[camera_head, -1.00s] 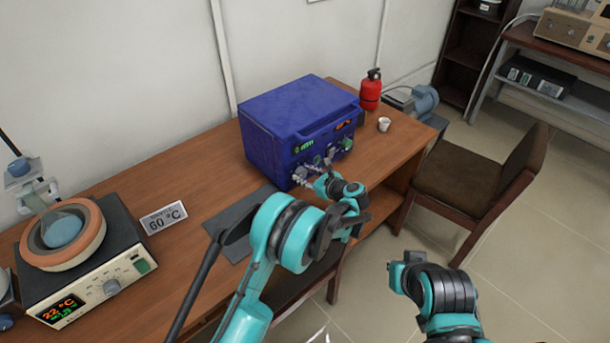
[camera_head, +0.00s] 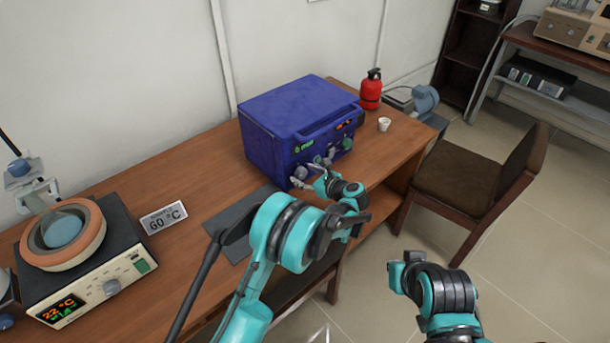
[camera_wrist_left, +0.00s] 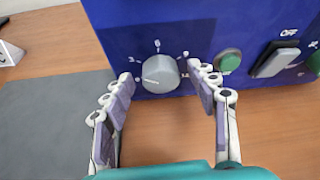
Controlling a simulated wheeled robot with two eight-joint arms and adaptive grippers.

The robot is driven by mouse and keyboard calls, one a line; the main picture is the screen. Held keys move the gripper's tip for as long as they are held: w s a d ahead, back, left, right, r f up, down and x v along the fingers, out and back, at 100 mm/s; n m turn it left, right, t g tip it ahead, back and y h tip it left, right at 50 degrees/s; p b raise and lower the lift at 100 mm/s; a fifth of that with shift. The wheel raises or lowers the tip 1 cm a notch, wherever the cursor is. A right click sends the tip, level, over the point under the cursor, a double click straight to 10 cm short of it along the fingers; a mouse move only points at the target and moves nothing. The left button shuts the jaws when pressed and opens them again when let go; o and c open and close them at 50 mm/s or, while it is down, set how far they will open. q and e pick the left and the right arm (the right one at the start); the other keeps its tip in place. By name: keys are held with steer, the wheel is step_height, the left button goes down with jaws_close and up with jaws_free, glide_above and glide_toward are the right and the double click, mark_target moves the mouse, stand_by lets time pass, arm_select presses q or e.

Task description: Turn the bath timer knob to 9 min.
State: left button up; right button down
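The blue bath (camera_head: 290,115) stands on the wooden table in the head view. Its grey timer knob (camera_wrist_left: 160,74) shows in the left wrist view at the bottom left of the blue front panel, with white scale marks around it. A pale mark on the knob's face sits left of its middle; the number it points to is too small to read. My left gripper (camera_head: 312,173) is at the panel's lower left. In the left wrist view my left gripper (camera_wrist_left: 161,72) is open, one finger on each side of the knob, with gaps visible.
Right of the knob are a green button (camera_wrist_left: 228,61) and a switch marked OFF (camera_wrist_left: 275,60). A grey mat (camera_head: 236,217) lies before the bath. A small white cup (camera_head: 384,124) and red extinguisher (camera_head: 371,90) stand right of it. A chair (camera_head: 470,185) is at the right.

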arm_select(q)
steer(key=shift+d, duration=0.1)
steer(key=v, duration=1.2)
steer(key=shift+r, duration=0.1)
